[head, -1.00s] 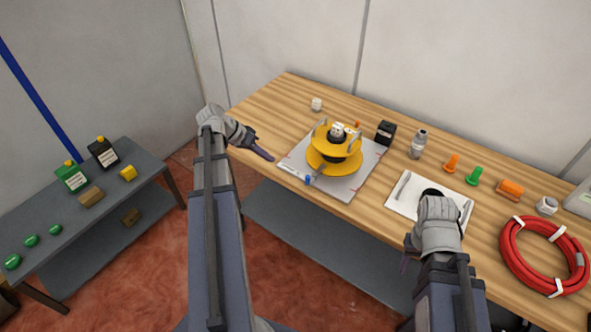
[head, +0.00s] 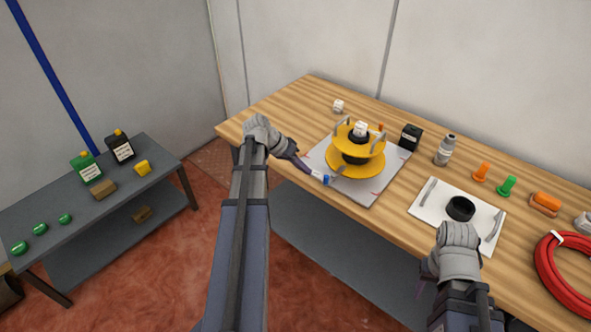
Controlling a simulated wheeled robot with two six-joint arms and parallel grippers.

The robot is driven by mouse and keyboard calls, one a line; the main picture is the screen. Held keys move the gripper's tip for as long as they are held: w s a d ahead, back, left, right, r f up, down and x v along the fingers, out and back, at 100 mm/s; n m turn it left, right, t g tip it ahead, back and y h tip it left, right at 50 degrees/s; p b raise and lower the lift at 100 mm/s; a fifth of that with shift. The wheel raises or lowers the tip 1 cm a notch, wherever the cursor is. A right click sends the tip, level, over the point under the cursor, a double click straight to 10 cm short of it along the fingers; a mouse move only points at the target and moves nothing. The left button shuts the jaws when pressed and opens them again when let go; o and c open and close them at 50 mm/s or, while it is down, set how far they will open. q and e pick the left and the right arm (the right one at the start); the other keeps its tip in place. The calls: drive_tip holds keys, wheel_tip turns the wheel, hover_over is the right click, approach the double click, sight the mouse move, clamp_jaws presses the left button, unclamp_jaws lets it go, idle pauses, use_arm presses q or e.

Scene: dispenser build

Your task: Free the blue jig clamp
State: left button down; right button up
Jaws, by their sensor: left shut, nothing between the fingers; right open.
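The blue jig clamp (head: 327,180) is a small blue piece at the front corner of the grey jig plate (head: 372,193). A yellow dispenser (head: 356,160) with a black core stands on the plate, with grey upright arms around its top. My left gripper (head: 312,173) is shut and empty, its dark fingertips just left of the blue clamp. I cannot tell whether they touch it. My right gripper (head: 423,283) is open near the table's front edge, below the white mat, its fingers mostly hidden by its wrist.
The white mat (head: 428,211) holds a black ring (head: 460,208) and grey tools. A black box (head: 411,137), a bottle (head: 445,149), orange and green pegs and a red hose coil (head: 562,270) lie on the wooden table. A grey side bench (head: 75,205) stands left.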

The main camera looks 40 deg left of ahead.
use_arm(q)
drive_tip(key=shift+w+d+p, duration=0.2)
drive_tip(key=shift+d+p, duration=0.1)
drive_tip(key=shift+d, duration=1.7)
drive_tip(key=shift+d, duration=0.1)
drive_tip(key=shift+s+d+r+n, duration=0.1)
drive_tip(key=shift+s+d+n, duration=0.05)
drive_tip(key=shift+n, duration=0.25)
